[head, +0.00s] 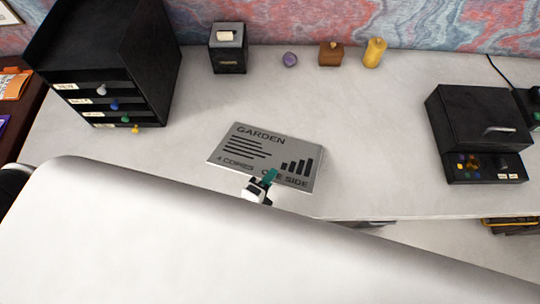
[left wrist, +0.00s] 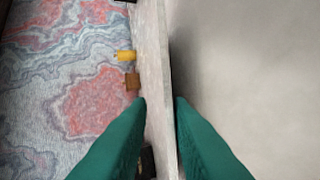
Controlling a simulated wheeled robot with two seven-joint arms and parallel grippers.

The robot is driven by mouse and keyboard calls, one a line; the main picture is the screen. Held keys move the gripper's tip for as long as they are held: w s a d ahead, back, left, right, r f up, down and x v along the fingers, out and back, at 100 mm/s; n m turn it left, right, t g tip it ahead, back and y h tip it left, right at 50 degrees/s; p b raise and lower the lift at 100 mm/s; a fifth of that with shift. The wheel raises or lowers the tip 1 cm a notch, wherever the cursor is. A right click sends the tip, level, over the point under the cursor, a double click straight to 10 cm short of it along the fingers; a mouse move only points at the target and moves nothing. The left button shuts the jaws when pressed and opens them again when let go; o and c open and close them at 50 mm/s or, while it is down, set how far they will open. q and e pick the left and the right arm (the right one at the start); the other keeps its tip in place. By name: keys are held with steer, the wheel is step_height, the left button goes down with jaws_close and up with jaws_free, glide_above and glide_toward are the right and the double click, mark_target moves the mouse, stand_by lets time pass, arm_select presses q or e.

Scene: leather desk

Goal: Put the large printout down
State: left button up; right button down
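The large printout (head: 265,155) is a flat grey sheet or board headed "GARDEN", with dark text lines and a bar chart, in the middle of the head view over the pale desk. My left gripper (head: 268,178) is at its near edge, with one green finger over its top face. In the left wrist view, the two green fingers (left wrist: 161,100) are close together on either side of the thin board, seen nearly edge-on. The gripper looks shut on it. Whether the board touches the desk is hard to tell. My right gripper is not in view.
A black drawer unit (head: 110,60) stands at the left. A pencil sharpener-like black box (head: 228,48), purple item (head: 290,59), brown box (head: 331,54) and yellow bottle (head: 374,53) line the back. A black machine (head: 478,130) stands right. The pale desk (head: 375,130) is clear between.

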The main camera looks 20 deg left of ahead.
arm_select(q)
steer(key=shift+p+v, duration=0.95)
steer(key=shift+v, duration=1.8)
steer(key=shift+r, duration=0.1)
step_height(320, 180, up, 7)
steer(key=s+p, duration=0.2)
steer(key=p, duration=0.5)
steer(key=shift+s+a, duration=0.35)
